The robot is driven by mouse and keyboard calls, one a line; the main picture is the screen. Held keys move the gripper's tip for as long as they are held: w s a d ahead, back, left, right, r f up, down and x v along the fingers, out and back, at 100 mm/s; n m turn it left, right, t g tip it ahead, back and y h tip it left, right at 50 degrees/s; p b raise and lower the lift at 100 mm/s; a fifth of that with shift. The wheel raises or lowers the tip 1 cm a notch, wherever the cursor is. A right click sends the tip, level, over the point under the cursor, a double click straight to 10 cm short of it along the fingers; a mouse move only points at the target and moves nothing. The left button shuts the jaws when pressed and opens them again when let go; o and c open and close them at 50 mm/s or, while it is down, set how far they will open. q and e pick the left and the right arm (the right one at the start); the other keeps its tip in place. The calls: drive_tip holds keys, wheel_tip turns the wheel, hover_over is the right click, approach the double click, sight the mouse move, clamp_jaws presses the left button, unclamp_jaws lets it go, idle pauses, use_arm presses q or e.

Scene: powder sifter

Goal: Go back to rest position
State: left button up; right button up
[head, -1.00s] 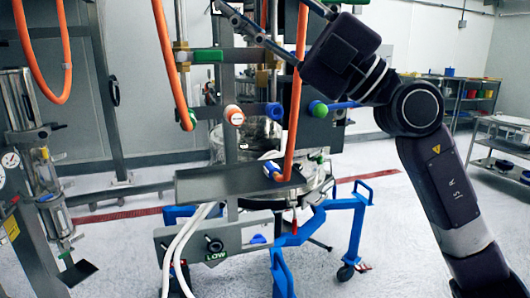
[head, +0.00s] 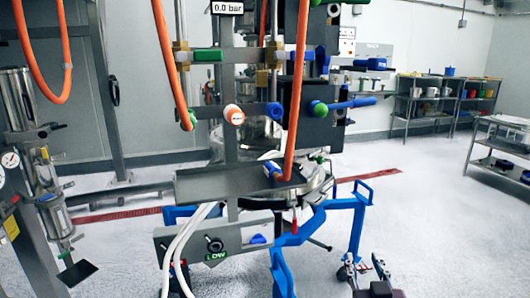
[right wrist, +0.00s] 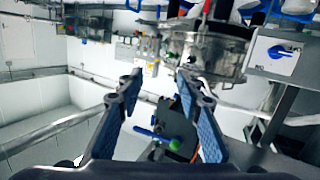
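My right gripper (head: 363,263) is low at the bottom right of the head view, in front of the blue wheeled frame (head: 345,204). Its two fingers are spread apart. In the right wrist view the gripper (right wrist: 158,75) is open with nothing between its fingers. The powder sifter, with its steel vessel (head: 318,188) and grey tray (head: 235,181), stands apart from it in the middle of the head view. My left gripper is not in view.
Orange hoses (head: 297,92) hang in front of the sifter. A blue handle with a green knob (head: 319,109) sticks out to its right. A steel stand (head: 20,160) is at the left. Shelves (head: 447,101) line the back right. The floor (head: 440,220) at right is clear.

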drive_tip(key=s+f+g, duration=0.6)
drive_tip(key=s+f, duration=0.7)
drive_tip(key=f, duration=0.4)
drive_tip(key=s+a+f+n+g+y, duration=0.1)
drive_tip(key=s+f+g, duration=0.25)
drive_tip(key=s, duration=0.55)
drive_tip(key=s+a+f+n+g+y, duration=0.1)
drive_tip(key=s+f+g, duration=0.3)
drive_tip(key=s, duration=0.5)
wheel_tip(320, 180, down, 26)
drive_tip(key=s, duration=0.2)
use_arm(q)
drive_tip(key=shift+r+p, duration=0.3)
drive_tip(key=shift+p, duration=0.05)
use_arm(e)
drive_tip(key=s+d+f+g, duration=0.1)
drive_tip(key=s+d+f, duration=0.1)
drive_tip(key=s+f, duration=1.5)
drive_tip(key=shift+s+d+f+n+g, duration=0.15)
drive_tip(key=shift+s+d+n+g, duration=0.05)
drive_tip(key=shift+d+n+g, duration=0.2)
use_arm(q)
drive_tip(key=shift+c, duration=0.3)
